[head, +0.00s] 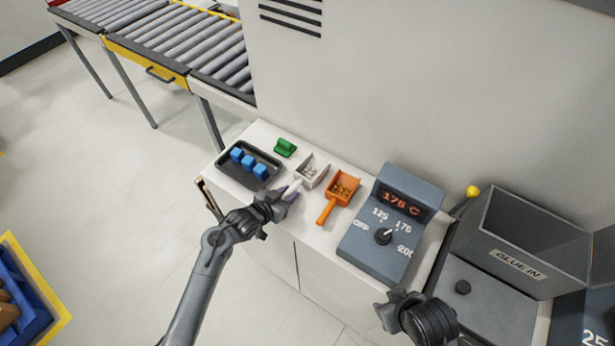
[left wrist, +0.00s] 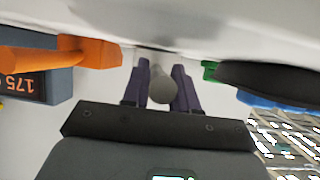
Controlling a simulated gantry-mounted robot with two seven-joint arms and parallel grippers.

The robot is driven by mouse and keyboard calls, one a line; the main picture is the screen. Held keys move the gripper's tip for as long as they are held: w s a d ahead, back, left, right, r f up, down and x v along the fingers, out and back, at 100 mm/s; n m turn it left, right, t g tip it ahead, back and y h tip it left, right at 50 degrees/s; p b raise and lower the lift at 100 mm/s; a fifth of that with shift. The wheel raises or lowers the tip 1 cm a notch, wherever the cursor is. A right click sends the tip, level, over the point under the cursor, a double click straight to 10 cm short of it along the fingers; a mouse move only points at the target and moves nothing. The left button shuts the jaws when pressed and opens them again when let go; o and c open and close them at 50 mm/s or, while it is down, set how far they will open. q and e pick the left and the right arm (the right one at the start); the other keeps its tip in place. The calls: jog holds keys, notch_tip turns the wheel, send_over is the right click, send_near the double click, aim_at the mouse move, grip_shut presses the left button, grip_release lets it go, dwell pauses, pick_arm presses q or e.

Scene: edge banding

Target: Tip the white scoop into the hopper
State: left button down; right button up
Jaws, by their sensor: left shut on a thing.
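The white scoop (head: 311,172) holds several pale pellets and sits on the white cabinet top, between the green object and the orange scoop. Its handle points toward my left gripper (head: 289,191), which is shut on that handle. In the left wrist view the rounded handle end (left wrist: 161,88) shows between the two fingers (left wrist: 160,90). I cannot tell whether the scoop still touches the cabinet top. The hopper (head: 527,242), a grey open box labelled GLUE IN, stands at the right. My right gripper (head: 402,304) is low at the right, near the control box; its fingers are unclear.
An orange scoop (head: 341,187) with orange-brown pellets lies right of the white scoop. A control box (head: 385,236) reading 175 C stands between it and the hopper. A black tray (head: 262,182) with blue blocks and a green object (head: 285,147) are at the left.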

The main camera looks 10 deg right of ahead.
pick_arm(q)
jog(key=shift+r+p, duration=2.9)
jog(key=shift+r, duration=0.5)
jog(key=shift+f, duration=0.1)
